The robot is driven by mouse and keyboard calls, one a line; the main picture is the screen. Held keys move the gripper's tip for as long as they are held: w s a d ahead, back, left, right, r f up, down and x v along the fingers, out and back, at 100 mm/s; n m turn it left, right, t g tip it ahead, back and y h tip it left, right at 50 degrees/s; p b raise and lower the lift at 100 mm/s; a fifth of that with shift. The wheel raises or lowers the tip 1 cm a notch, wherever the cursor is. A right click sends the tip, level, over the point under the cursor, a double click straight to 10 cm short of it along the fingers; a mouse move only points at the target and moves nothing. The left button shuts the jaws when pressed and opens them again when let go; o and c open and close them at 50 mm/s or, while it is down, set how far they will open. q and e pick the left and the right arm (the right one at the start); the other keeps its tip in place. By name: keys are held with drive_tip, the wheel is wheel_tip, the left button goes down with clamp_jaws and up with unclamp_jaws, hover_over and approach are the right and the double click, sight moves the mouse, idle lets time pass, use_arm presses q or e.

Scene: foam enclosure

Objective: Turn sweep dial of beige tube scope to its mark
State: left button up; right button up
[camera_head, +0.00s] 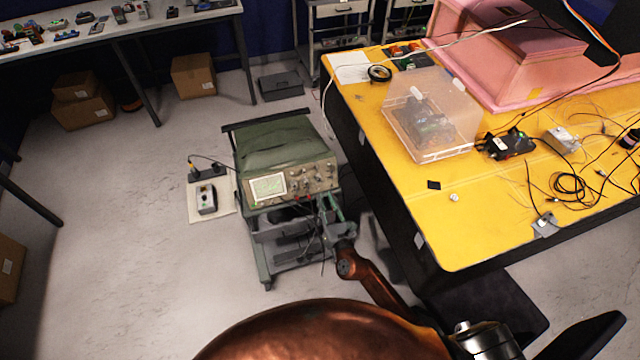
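The tube scope (293,184) stands on a cart at the centre, with a dark green case top and a beige front panel. Its lit screen is at the panel's left, and several small knobs are at the right. The sweep dial and its mark are too small to tell apart. My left gripper is out of view.
A small device lies on a pale mat (224,210) left of the cart (266,268). The floor at left is open.

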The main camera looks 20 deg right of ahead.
sight(319, 181)
drive_tip(key=w, duration=0.7)
drive_tip(key=shift+w, duration=0.25)
drive_tip(key=shift+c, duration=0.4)
clamp_jaws()
